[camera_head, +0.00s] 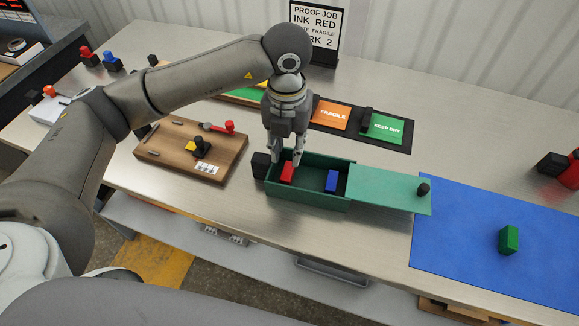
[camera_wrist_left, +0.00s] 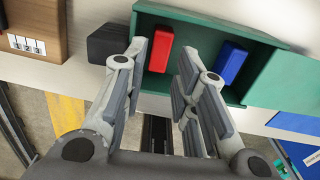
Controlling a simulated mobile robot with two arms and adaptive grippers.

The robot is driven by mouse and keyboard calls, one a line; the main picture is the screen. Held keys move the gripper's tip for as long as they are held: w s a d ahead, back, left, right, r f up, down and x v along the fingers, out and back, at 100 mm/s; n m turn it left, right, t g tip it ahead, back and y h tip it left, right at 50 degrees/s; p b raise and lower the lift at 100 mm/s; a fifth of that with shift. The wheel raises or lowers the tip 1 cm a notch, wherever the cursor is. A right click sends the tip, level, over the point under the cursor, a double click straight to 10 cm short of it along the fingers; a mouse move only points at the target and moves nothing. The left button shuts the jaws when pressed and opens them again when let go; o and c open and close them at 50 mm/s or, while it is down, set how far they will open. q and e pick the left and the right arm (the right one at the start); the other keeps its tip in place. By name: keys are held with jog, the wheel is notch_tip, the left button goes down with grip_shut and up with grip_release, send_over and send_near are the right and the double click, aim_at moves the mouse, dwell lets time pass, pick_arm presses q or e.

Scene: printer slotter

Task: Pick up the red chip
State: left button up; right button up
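The red chip (camera_head: 287,171) lies in the left part of a green box (camera_head: 318,199). It also shows in the left wrist view (camera_wrist_left: 160,50), ahead of and between the fingertips. My left gripper (camera_head: 287,161) points down over the box's left end. In the left wrist view my left gripper (camera_wrist_left: 161,62) is open, its fingers on either side of the red chip, with visible gaps. I cannot tell the exact height of the fingertips. A blue chip (camera_head: 331,181) lies to the right in the same box. My right gripper is not in view.
A green lid (camera_head: 385,189) with a black knob extends right from the box. A black block (camera_head: 261,165) stands at its left. A wooden board (camera_head: 170,160) lies left, and a blue mat (camera_head: 470,255) with a green block (camera_head: 508,239) lies right. A sign (camera_head: 315,25) stands behind.

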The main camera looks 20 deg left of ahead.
aim_at(288, 170)
pick_arm(q)
jog(key=shift+s+f, duration=0.25)
jog(key=shift+f, duration=0.7)
jog(key=shift+w+f, duration=0.1)
jog(key=shift+f, duration=0.2)
jog(key=f, duration=0.1)
jog(key=f+p, duration=0.1)
jog(key=f, duration=0.1)
jog(key=f+p, duration=0.1)
jog(key=f, duration=0.1)
jog(key=shift+s+d, duration=0.1)
jog(key=shift+s, duration=0.15)
jog(key=shift+w, duration=0.1)
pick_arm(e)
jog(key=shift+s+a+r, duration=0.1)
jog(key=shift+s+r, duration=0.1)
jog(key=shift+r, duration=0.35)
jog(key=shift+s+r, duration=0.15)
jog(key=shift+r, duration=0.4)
pick_arm(q)
jog(key=shift+c, duration=0.3)
jog(key=c, duration=0.4)
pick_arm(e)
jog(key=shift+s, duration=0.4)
